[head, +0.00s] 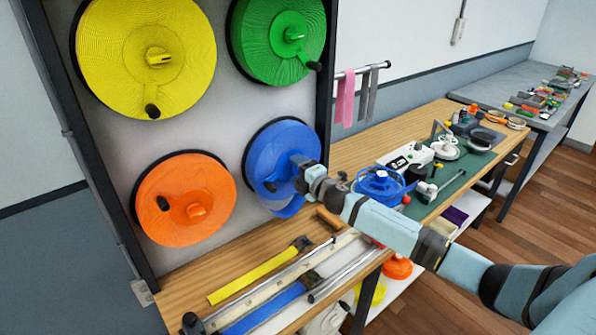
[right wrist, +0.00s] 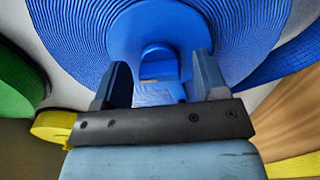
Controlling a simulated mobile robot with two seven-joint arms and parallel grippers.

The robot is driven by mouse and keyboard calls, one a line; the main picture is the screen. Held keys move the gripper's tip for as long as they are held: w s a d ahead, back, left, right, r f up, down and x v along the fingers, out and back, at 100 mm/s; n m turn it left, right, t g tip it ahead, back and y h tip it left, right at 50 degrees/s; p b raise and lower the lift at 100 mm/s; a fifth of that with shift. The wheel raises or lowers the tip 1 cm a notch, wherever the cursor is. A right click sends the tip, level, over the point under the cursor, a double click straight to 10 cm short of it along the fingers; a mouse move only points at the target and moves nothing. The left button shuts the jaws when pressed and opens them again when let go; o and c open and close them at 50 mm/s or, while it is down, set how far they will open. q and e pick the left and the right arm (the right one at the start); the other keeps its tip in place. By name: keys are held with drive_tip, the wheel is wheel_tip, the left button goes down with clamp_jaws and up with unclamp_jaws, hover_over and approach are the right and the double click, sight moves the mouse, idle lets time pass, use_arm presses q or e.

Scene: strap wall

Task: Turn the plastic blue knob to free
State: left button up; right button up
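The blue strap reel (head: 262,152) is at the lower right of the wall panel. In the right wrist view its ribbed disc (right wrist: 90,25) fills the upper part, with the small blue knob (right wrist: 158,55) at its middle. My right gripper (head: 297,165) is at the reel's face. In the right wrist view its two fingers (right wrist: 160,75) stand apart, one on each side of the knob, with gaps showing on both sides. In the head view the gripper hides the knob. My left gripper is not in view.
Yellow (head: 110,55), green (head: 262,60) and orange (head: 168,222) reels share the panel (head: 150,138). Below, a wooden bench (head: 180,290) holds a yellow bar (head: 250,275) and several long rails. More tools and a blue spool (head: 380,184) lie to the right.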

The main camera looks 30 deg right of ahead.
drive_tip(key=shift+s, duration=0.1)
drive_tip(key=s+d+b, duration=0.1)
drive_tip(key=s+b, duration=0.1)
drive_tip(key=s, duration=1.1)
drive_tip(key=shift+s, duration=0.3)
